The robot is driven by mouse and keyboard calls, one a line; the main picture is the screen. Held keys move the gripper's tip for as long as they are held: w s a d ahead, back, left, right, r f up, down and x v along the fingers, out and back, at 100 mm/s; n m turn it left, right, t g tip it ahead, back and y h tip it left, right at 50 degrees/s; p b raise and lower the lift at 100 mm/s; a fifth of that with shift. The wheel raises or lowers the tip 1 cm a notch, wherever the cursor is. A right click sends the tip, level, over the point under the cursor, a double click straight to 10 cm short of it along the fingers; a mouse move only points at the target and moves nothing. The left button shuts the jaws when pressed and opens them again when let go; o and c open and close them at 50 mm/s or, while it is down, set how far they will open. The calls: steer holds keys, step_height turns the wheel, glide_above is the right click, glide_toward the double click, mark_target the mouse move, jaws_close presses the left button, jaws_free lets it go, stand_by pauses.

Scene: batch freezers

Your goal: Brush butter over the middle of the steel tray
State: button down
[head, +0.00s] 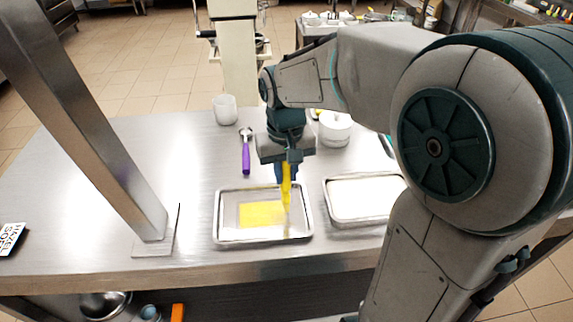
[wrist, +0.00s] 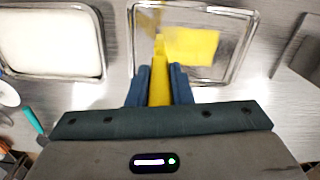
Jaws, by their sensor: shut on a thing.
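The steel tray (head: 221,232) lies on the metal table, and a yellow rectangle of butter (head: 258,214) covers part of its middle. The tray (wrist: 245,45) and the yellow patch (wrist: 190,47) also show in the wrist view. My gripper (head: 287,168) is shut on a yellow brush (head: 287,185), held pointing down over the right part of the tray. The brush (wrist: 159,70) sits between the blue fingers (wrist: 160,85) in the wrist view. I cannot tell whether its tip touches the tray.
A tray with white contents (head: 330,214) stands close on the right. A purple-handled scoop (head: 246,156), a white cup (head: 225,109) and a white pot (head: 335,128) stand behind. A metal post (head: 110,150) rises at left. The table between post and tray is clear.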

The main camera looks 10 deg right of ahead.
mark_target(287, 192)
step_height(287, 192, down, 4)
steer(key=b, duration=0.3)
steer(key=shift+f, duration=0.15)
steer(key=shift+d+f, duration=0.1)
steer(key=shift+f, duration=0.25)
step_height(287, 192, up, 8)
steer(key=p, duration=0.6)
stand_by(0.4)
